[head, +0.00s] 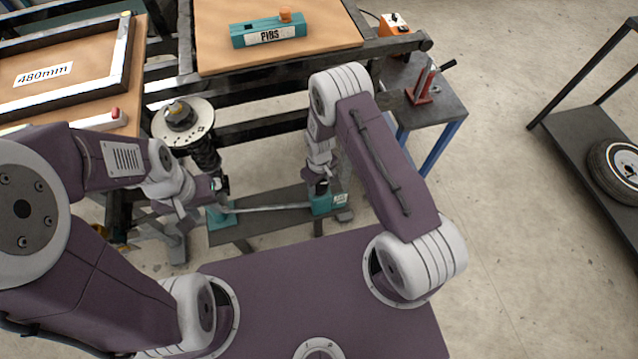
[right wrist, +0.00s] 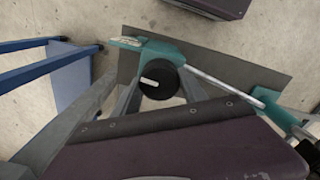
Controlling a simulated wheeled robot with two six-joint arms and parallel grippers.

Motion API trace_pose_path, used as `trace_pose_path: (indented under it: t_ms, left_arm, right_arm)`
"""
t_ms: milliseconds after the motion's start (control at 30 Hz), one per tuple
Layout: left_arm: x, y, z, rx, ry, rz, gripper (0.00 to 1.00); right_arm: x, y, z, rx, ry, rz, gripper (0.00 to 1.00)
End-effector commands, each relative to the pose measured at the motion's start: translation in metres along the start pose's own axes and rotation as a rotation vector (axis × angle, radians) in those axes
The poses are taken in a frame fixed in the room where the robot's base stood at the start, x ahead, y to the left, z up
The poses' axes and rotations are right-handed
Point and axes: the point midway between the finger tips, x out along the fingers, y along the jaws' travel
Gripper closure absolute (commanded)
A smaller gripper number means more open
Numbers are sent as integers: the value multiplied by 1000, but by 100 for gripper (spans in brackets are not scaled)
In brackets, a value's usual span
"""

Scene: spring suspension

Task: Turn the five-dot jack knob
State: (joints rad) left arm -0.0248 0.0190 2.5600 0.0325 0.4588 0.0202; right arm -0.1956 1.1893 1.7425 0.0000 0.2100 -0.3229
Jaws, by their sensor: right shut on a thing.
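Two teal jacks stand on a dark low bench in the head view, a right one (head: 326,205) with a white label and a left one (head: 221,218). The right jack also shows in the right wrist view (right wrist: 150,51). Its black round knob (right wrist: 160,81) has a white pointer mark. My right gripper (right wrist: 160,90) is shut on this knob, with a grey finger on either side. Dots on the label are too small to count. My left gripper (head: 217,188) is at the left jack, beside the dark spring strut (head: 206,155); its fingers are too small to judge.
A silver bar (head: 270,208) spans between the two jacks. A round metal plate (head: 183,122) tops the strut. Behind stands a wooden-topped table with a teal PIBS box (head: 268,30). A small table with a red stand (head: 422,90) is at the right.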

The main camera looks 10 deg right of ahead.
Motion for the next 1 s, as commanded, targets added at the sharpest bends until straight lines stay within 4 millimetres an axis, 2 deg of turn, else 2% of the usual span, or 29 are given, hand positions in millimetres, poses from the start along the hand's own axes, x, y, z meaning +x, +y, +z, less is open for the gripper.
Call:
trace_pose_path:
  t_ms: [1000]
  left_arm:
    - [7,0,1,0,0,0,64]
  right_arm:
    - [0,3,0,964,3,0,91]
